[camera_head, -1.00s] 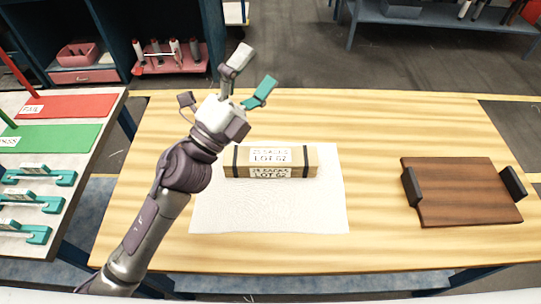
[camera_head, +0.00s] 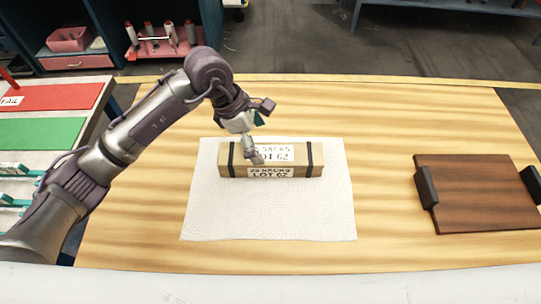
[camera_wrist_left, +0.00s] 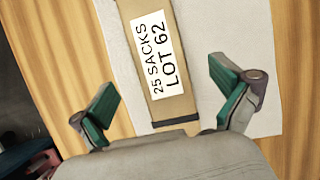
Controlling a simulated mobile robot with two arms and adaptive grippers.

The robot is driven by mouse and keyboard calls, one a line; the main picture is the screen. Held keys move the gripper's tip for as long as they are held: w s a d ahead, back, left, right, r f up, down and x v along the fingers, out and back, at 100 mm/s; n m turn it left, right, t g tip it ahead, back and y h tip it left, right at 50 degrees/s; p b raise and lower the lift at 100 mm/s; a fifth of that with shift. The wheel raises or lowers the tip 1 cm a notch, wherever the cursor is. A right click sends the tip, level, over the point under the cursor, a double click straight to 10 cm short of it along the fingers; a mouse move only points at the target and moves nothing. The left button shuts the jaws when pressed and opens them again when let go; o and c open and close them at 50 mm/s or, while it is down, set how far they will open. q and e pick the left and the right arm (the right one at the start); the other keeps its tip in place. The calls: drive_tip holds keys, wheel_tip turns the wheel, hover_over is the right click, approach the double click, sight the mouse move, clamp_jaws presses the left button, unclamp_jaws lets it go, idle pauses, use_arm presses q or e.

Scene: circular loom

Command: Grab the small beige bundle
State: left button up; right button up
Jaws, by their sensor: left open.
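The small beige bundle (camera_head: 305,172) lies on a white cloth on the table. It is a long block with black bands near its ends and white labels reading "25 SACKS LOT 62". My left gripper (camera_head: 256,140) is over the bundle's left part and partly hides it in the head view. In the left wrist view the gripper (camera_wrist_left: 165,98) is open, its teal-padded fingers apart on either side of the bundle (camera_wrist_left: 185,104). Gaps show between fingers and bundle there. I cannot tell the exact height of the fingertips. My right gripper is not in view.
The white cloth (camera_head: 215,215) lies flat on the wooden table (camera_head: 390,120). A dark brown board (camera_head: 480,190) with black handles lies at the right. Red and green panels (camera_head: 40,133) are on a side table at the left. The table between cloth and board is clear.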

sight(270, 153)
use_arm(q)
drive_tip(key=x, duration=0.3)
drive_tip(key=shift+d+f, duration=0.15)
drive_tip(key=shift+f, duration=0.1)
drive_tip(key=shift+d+f+p, duration=0.25)
drive_tip(key=shift+f+p, duration=0.2)
drive_tip(key=shift+p, duration=0.2)
drive_tip(key=p+x, duration=0.1)
drive_tip(key=x, duration=0.2)
drive_tip(key=shift+w+d+f, duration=0.1)
drive_tip(key=shift+d+f, duration=0.1)
drive_tip(key=shift+f, duration=0.1)
drive_tip(key=shift+d+f, duration=0.1)
drive_tip(key=shift+f, duration=0.25)
drive_tip(key=c, duration=1.6)
drive_tip(key=shift+w+r, duration=0.1)
